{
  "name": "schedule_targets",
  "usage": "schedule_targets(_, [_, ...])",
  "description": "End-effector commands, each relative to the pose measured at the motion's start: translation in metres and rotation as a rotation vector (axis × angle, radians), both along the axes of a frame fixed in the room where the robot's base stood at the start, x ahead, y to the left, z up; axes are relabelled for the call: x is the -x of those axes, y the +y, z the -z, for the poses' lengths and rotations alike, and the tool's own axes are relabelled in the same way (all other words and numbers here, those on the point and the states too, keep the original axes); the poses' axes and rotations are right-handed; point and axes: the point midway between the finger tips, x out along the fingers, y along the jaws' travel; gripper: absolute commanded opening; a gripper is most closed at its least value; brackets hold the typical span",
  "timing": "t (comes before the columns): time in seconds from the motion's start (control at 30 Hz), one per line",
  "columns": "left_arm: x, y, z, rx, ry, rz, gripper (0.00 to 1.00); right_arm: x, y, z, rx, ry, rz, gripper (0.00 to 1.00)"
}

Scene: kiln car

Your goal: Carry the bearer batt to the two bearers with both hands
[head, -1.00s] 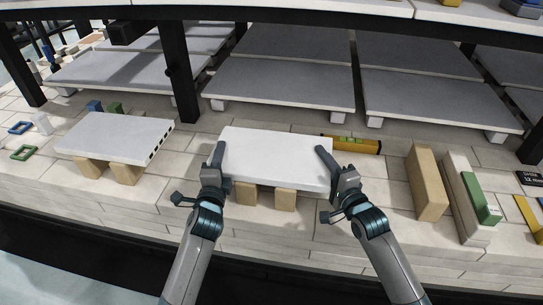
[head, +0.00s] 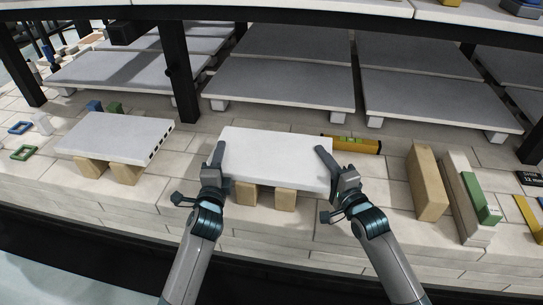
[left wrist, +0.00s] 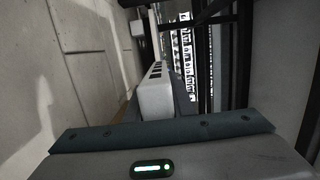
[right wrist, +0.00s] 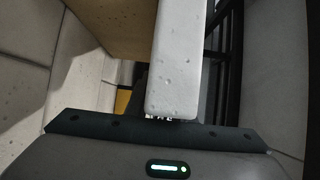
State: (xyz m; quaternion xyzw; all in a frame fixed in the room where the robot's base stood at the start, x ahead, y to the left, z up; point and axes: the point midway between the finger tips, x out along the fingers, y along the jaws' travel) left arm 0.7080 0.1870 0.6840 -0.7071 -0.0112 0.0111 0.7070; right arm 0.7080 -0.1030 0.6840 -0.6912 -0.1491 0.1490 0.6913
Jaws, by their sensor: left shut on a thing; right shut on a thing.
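The white bearer batt (head: 275,155) is a thick slab, lying about level in the middle of the head view. My left gripper (head: 218,158) is shut on its left end and my right gripper (head: 328,160) is shut on its right end. Two tan bearers, a left one (head: 246,194) and a right one (head: 285,200), show under its near edge. I cannot tell whether the batt touches them; their rear parts are hidden. In the left wrist view a white slab end (left wrist: 155,98) stands before the jaw; in the right wrist view the batt's edge (right wrist: 175,70) does.
Another pale batt (head: 115,135) with slots in its edge stands on two tan blocks at the left. A yellow level (head: 352,145) lies behind my right gripper. Upright tan (head: 427,182) and white blocks stand at the right. Dark posts (head: 180,80) and grey shelves rise behind.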

Motion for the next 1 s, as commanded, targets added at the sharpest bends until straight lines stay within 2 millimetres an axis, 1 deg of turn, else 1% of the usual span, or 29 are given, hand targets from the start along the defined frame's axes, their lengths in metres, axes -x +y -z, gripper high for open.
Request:
schedule_targets(0.2, [0.000,0.000,0.002,0.000,0.004,-0.001,0.00,0.000,0.000,0.002,0.001,0.002,0.000,0.00])
schedule_targets(0.23, [0.000,0.000,-0.002,0.000,-0.004,0.001,0.00,0.000,0.000,-0.003,-0.002,-0.006,0.000,0.00])
schedule_targets(0.53, [0.000,0.000,-0.006,0.000,-0.003,0.001,0.00,0.000,0.000,-0.007,-0.002,-0.006,0.000,0.00])
schedule_targets(0.67, [0.000,0.000,-0.012,0.000,-0.004,0.000,0.00,0.000,0.000,-0.013,-0.002,-0.007,0.000,0.00])
schedule_targets(1.0, [0.000,0.000,-0.034,0.000,-0.006,0.000,0.00,-0.001,0.000,-0.035,-0.003,-0.009,0.000,0.00])
